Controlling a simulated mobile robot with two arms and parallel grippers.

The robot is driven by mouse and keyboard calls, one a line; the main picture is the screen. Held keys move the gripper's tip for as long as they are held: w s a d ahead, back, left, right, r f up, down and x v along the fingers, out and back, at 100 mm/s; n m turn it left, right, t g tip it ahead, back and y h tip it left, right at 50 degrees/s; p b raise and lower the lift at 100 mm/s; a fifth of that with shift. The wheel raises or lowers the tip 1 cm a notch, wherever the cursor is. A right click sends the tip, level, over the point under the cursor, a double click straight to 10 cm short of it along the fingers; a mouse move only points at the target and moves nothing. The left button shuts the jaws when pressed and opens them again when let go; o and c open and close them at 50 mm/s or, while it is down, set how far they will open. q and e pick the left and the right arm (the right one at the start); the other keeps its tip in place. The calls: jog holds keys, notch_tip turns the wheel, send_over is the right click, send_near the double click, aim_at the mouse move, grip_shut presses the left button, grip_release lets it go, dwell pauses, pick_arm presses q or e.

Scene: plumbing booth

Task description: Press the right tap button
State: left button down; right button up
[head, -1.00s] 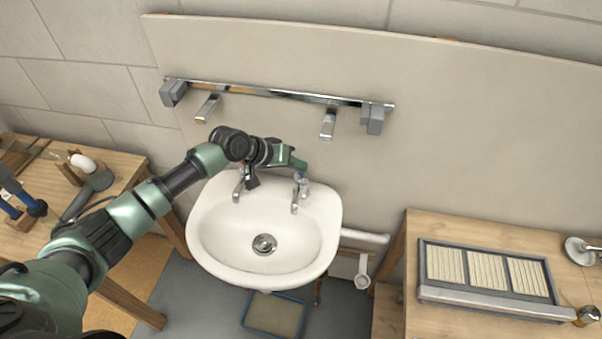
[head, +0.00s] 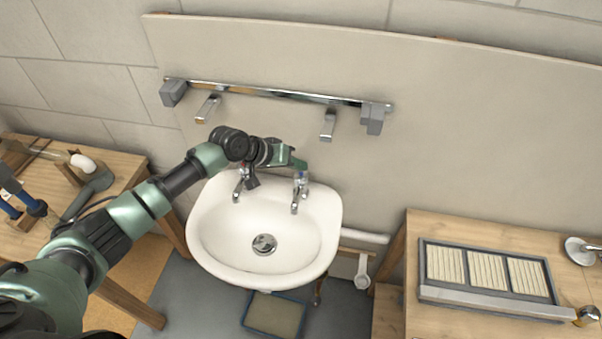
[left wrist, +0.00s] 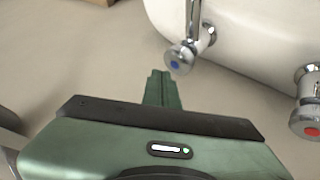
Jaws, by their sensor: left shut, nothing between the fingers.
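The right tap (head: 301,187) is chrome with a blue-marked button on top and stands on the white sink's (head: 205,235) back rim. In the left wrist view the blue button (left wrist: 176,60) faces the camera. The left tap (head: 238,188) is partly behind my left arm; its red-marked button (left wrist: 309,126) shows at the right edge of the wrist view. My left gripper (head: 300,163) is shut and empty. Its fingertips (left wrist: 162,78) appear just beside the blue button, with a small gap in the picture. Whether they are above it or touching is unclear. My right gripper is out of view.
A chrome rail (head: 270,94) with spouts and grey blocks is on the wall panel above the sink. A wooden table (head: 450,225) with a slatted tray (head: 470,295) stands right. A wooden table with tools (head: 125,165) stands left. A shallow tray (head: 250,318) lies below the sink.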

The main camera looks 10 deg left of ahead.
aim_at(298, 175)
pick_arm(q)
jog(key=shift+f, duration=0.15)
jog(key=shift+f, duration=0.3)
jog(key=shift+s+f+b, duration=0.1)
jog(key=shift+f+b, duration=0.55)
jog(key=shift+f, duration=0.1)
dwell(0.7)
dwell(0.3)
jog(key=shift+r+p, duration=1.05)
jog(key=shift+r, duration=0.15)
jog(key=shift+r, duration=0.1)
notch_tip(298, 175, up, 5)
jog(key=p, duration=0.4)
jog(key=shift+p, duration=0.4)
